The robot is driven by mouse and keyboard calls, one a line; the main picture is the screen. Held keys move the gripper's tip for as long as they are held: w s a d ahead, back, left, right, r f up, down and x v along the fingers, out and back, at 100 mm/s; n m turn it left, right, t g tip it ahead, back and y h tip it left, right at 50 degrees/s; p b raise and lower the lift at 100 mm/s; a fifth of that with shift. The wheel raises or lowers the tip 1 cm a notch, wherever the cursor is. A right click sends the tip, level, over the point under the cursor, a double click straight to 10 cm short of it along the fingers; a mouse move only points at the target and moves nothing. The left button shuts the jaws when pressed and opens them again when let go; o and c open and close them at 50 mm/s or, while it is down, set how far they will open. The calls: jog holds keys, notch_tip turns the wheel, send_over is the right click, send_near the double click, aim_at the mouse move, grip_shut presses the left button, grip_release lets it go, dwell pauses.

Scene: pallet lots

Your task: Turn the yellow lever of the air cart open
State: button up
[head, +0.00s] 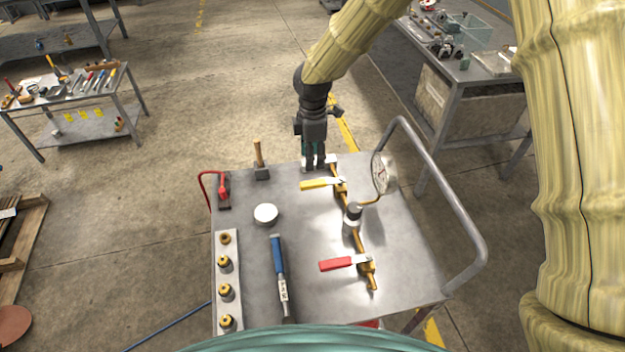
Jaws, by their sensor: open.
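The air cart (308,256) is a grey metal-topped cart in the lower middle of the head view. A brass pipe with valves runs along its right part. The yellow lever (318,184) sits at the far end of the pipe and points left, across the pipe. A red lever (338,264) at the near end also points left. My gripper (316,166) is open and points down at the far edge of the cart, just behind the yellow lever. It looks empty. I cannot tell whether its fingers touch the lever.
A round gauge (380,173) and the cart's rail handle (440,190) stand to the right. A hammer (260,161), a white round lid (266,214), a blue-handled tool (279,268) and a strip of fittings (229,285) lie left. Tool tables (75,98) stand farther off.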

aim_at(312, 182)
jog(key=shift+a+f+p, duration=0.1)
jog(key=shift+f+p, duration=1.4)
jog(key=shift+f, duration=3.65)
jog(key=shift+c, duration=0.2)
grip_shut()
